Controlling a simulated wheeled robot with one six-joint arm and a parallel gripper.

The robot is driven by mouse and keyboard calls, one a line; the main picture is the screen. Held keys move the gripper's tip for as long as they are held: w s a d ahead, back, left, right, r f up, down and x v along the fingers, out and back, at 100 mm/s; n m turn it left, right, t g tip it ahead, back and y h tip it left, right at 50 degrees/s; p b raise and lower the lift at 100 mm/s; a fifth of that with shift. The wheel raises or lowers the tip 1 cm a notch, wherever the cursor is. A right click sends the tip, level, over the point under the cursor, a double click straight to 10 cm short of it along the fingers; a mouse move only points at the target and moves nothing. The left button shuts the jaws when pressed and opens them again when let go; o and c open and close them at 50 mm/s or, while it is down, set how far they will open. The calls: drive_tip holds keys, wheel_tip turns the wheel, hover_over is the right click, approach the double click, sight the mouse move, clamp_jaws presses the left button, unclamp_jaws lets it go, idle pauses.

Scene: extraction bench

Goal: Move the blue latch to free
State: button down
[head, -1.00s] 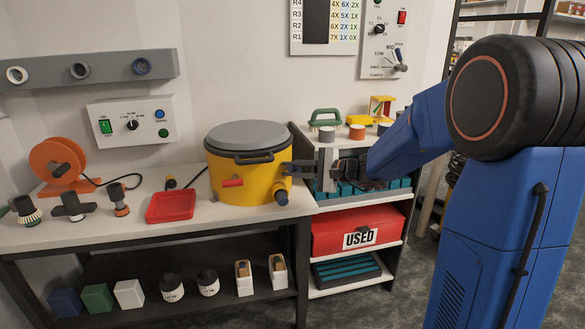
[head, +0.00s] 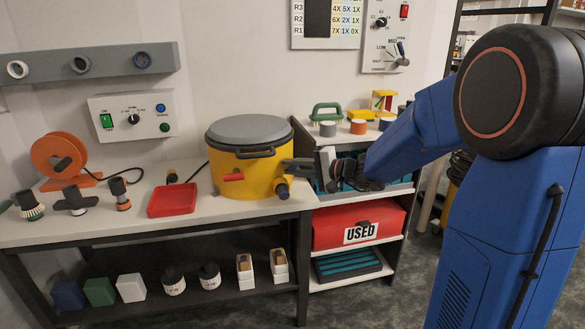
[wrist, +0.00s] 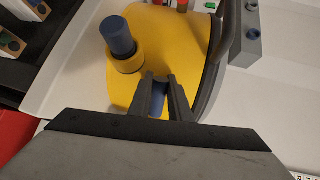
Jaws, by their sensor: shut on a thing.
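The yellow drum (head: 245,175) with a grey lid (head: 248,129) stands at the right end of the bench. My gripper (head: 288,168) reaches in from the right at the drum's upper right side. In the wrist view my gripper (wrist: 160,80) is shut on the blue latch (wrist: 158,97), a small blue piece between the fingers against the drum's yellow side. The latch is mostly hidden by the fingers, and I cannot make it out in the head view. A yellow spout with a dark blue end (wrist: 117,36) sticks out beside the fingers; it also shows in the head view (head: 282,190).
A red tray (head: 172,199) lies left of the drum, with an orange reel (head: 60,153) farther left. A shelf unit on the right holds a red USED box (head: 335,235) and green-handled and yellow pieces on top. A control box (head: 133,115) hangs on the wall.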

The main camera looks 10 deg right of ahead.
drive_tip(key=shift+f, duration=0.1)
drive_tip(key=c, duration=1.6)
unclamp_jaws()
drive_tip(key=shift+c, duration=0.2)
drive_tip(key=v, duration=1.7)
drive_tip(key=shift+s+d, duration=0.1)
drive_tip(key=shift+s, duration=0.05)
drive_tip(key=s+a+f+n+g+h, duration=0.25)
drive_tip(key=s+a+g, duration=0.2)
drive_tip(key=s, duration=0.45)
drive_tip(key=s+a+f+n+g+h, duration=0.1)
drive_tip(key=s+a+f+n+g, duration=0.25)
drive_tip(key=s+a, duration=0.35)
drive_tip(key=s+d+f+n+h, duration=0.1)
drive_tip(key=s+d+f+h, duration=0.1)
drive_tip(key=s+d+h, duration=0.2)
drive_tip(key=s+d+f+n+t+h, duration=0.1)
drive_tip(key=s+d+h, duration=0.2)
drive_tip(key=s, duration=0.6)
drive_tip(key=shift+d+f+n+t+h, duration=0.3)
drive_tip(key=shift+d+f+n+h, duration=0.1)
drive_tip(key=shift+d, duration=0.3)
